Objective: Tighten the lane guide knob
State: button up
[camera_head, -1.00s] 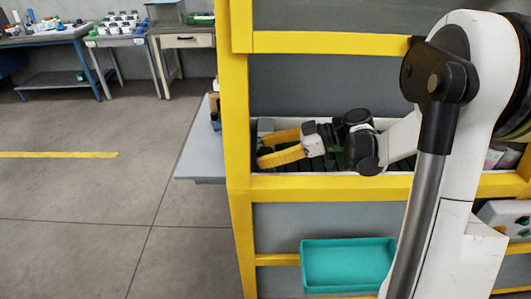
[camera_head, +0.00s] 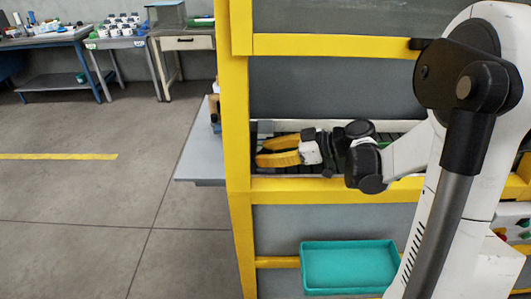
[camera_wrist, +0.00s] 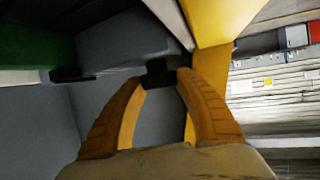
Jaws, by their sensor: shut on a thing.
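The lane guide knob (camera_wrist: 160,72) looks like a small dark block in the wrist view, between the tips of my two orange fingers. My gripper (camera_wrist: 161,79) is shut on it. In the head view my gripper (camera_head: 259,153) reaches left inside the yellow-framed machine, low over its dark lane bed. The knob cannot be made out there, and my fingers and wrist cover part of the lane.
A yellow post (camera_head: 235,130) stands just left of my fingertips, and a yellow crossbar (camera_head: 300,189) runs below my gripper. A teal tray (camera_head: 348,268) sits lower down. A grey side shelf (camera_head: 203,160) lies beyond the post. The floor at left is clear.

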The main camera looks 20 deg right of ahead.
jog(key=m+t+h, duration=0.4)
jog(key=m, duration=0.1)
jog(key=shift+a+h, duration=0.15)
jog(key=shift+h, duration=0.15)
jog(key=shift+m+t+h, duration=0.7)
jog(key=shift+m+h, duration=1)
jog(key=shift+h, duration=0.1)
jog(key=o, duration=1.2)
jog(key=shift+d, duration=0.2)
jog(key=shift+s, duration=0.1)
jog(key=shift+v, duration=3.85)
jog(key=shift+a, duration=0.1)
